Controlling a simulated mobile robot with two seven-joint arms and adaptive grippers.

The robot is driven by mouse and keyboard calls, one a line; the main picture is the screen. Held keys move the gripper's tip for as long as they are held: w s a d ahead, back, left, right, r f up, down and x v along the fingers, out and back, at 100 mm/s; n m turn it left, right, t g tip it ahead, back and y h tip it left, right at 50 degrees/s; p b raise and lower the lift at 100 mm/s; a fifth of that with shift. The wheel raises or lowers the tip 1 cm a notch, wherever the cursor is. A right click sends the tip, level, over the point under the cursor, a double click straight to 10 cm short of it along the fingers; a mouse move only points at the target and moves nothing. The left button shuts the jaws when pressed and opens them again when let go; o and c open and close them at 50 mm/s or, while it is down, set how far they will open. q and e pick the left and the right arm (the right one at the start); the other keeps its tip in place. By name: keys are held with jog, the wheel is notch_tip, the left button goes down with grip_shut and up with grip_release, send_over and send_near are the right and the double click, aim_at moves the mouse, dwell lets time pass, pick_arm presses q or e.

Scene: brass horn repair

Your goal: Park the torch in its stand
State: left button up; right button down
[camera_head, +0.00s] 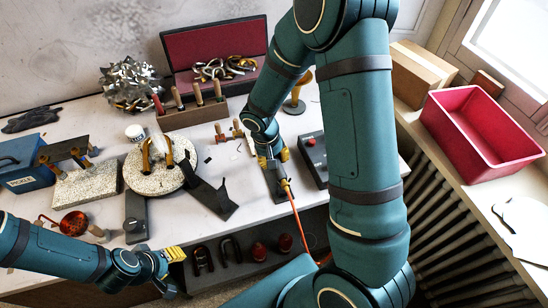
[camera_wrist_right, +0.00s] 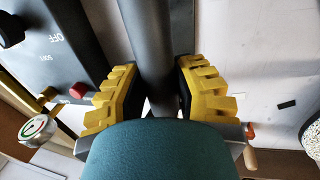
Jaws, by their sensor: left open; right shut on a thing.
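My right gripper (camera_head: 272,160) is shut on a dark grey cylinder, which appears to be the torch (camera_head: 275,184). In the right wrist view the torch (camera_wrist_right: 152,45) runs between the yellow fingers of the right gripper (camera_wrist_right: 160,93). Below them in the head view are a brass fitting and an orange hose (camera_head: 295,215) that hangs over the bench front. I cannot make out the torch's stand for certain, nor whether the torch touches anything. My left gripper (camera_head: 172,262) is open and empty, in front of the bench edge.
A dark control box (camera_head: 313,158) stands right of the torch; its red button (camera_wrist_right: 79,90) shows beside the right fingers. A tool rack (camera_head: 205,118) stands behind. Bare bench (camera_head: 240,185) lies between.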

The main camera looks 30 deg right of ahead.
jog(key=shift+f+b, duration=0.15)
jog(key=shift+b, duration=0.2)
dwell(0.4)
jog(key=shift+c, duration=0.5)
grip_release()
jog(key=shift+r+p, duration=2.65)
jog(key=shift+r, duration=1.45)
jog(key=shift+s+f, duration=0.1)
